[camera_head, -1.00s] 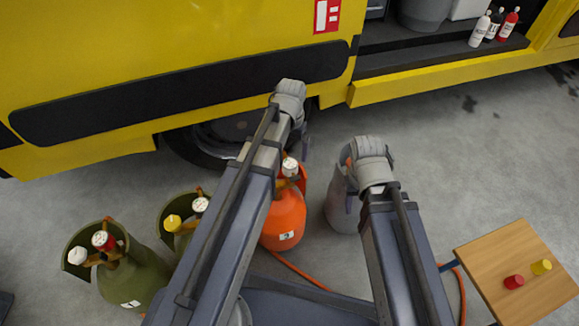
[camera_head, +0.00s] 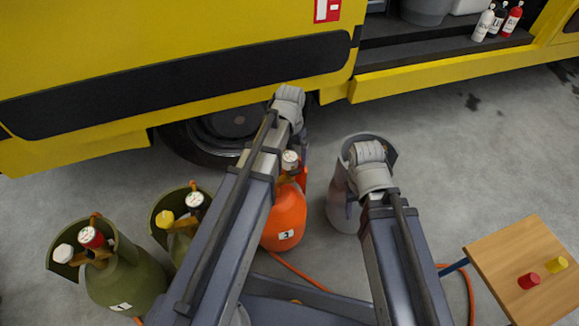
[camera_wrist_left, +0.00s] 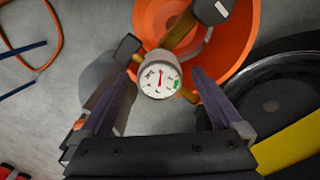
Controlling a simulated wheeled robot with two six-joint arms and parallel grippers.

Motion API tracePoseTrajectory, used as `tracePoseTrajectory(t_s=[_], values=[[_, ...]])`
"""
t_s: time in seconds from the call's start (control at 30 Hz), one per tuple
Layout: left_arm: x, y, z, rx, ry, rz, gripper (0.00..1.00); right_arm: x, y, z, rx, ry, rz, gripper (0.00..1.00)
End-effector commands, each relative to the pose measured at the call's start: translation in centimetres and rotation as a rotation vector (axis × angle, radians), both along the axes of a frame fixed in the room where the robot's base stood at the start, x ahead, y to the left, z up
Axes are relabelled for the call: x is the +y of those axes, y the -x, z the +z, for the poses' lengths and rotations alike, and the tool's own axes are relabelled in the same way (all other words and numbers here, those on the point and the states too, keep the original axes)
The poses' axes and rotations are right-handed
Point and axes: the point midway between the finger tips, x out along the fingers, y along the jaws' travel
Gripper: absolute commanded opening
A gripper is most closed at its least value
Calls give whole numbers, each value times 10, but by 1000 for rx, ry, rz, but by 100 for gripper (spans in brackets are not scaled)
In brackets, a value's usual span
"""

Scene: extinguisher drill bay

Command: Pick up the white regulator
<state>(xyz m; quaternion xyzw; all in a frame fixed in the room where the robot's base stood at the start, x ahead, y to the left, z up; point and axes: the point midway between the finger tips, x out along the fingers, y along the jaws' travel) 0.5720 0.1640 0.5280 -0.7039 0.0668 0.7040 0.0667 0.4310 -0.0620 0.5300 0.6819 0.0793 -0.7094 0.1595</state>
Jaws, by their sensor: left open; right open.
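A white round regulator with a dial, red needle and green patch sits on top of the orange cylinder (camera_head: 284,222). It shows as a small white top in the head view (camera_head: 290,159) and face-on in the left wrist view (camera_wrist_left: 160,78). My left gripper (camera_wrist_left: 164,84) is open, its two dark fingers on either side of the regulator in that picture. I cannot tell how far above it they are. In the head view the left gripper's fingers are mostly hidden behind its wrist. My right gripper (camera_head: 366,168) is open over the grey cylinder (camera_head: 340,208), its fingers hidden.
Green cylinders with white, red and yellow tops (camera_head: 122,278) stand at lower left. A wooden table (camera_head: 510,255) with red and yellow pieces is at lower right. The yellow vehicle (camera_head: 150,50) lies behind. An orange hose (camera_head: 290,270) runs on the floor.

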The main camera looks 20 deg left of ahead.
Motion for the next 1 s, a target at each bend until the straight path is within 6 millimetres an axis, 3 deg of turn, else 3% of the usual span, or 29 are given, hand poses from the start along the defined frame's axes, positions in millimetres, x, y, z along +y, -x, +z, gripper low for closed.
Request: tracePoseTrajectory(t_s=[0.03, 0.1, 0.37, 1.0], values=[[0, 0, -12, 0, 0, 0, 100, 0, 0, -12, 0, -1, 1, 50], [0, 0, -15, 0, 0, 0, 100, 0, 0, -15, 0, -2, 2, 50], [0, 0, -13, 0, 0, 0, 100, 0, 0, -13, 0, -2, 3, 50], [0, 0, -13, 0, 0, 0, 28, 0, 0, -13, 0, -2, 3, 50]])
